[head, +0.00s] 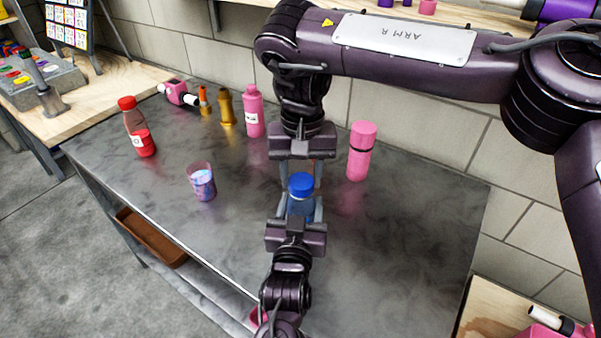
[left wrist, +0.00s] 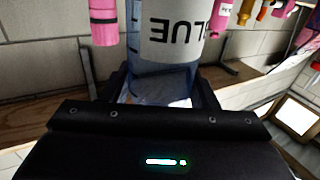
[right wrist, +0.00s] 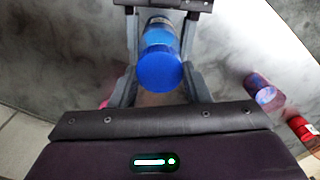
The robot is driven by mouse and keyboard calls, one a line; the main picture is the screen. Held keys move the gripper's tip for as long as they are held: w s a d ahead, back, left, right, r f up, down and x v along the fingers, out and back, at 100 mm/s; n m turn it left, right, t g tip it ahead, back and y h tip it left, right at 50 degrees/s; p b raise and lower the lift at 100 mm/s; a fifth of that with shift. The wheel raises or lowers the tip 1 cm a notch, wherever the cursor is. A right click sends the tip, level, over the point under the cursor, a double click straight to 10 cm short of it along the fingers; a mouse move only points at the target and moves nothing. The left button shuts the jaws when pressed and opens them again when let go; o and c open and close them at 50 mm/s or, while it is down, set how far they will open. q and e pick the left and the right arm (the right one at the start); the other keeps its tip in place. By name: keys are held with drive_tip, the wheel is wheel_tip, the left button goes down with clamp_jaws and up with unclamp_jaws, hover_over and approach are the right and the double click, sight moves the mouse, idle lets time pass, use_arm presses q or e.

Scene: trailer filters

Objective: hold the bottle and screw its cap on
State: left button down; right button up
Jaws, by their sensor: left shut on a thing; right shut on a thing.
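The clear blue bottle (head: 300,209) stands upright over the table, with its blue cap (head: 301,184) at its top. Its "BLUE" label shows in the left wrist view (left wrist: 172,30). My left gripper (head: 303,212) comes from the near side and is shut around the bottle's lower body. My right gripper (head: 300,178) comes from the far side and is shut on the cap. In the right wrist view the cap (right wrist: 160,70) lies between the fingers. The joint between cap and bottle neck is hidden, so I cannot tell how tightly they meet.
On the grey table (head: 400,250) stand a pink flask (head: 361,150), a pink bottle (head: 253,110), a red-capped bottle (head: 137,127), a cup (head: 202,182) and gold and orange bottles (head: 225,107). A block wall closes the back. The table's front right is clear.

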drive_tip(key=shift+m, duration=1.2)
drive_tip(key=o, duration=1)
drive_tip(key=shift+c, duration=0.2)
drive_tip(key=shift+r, duration=2.25)
drive_tip(key=shift+c, duration=0.5)
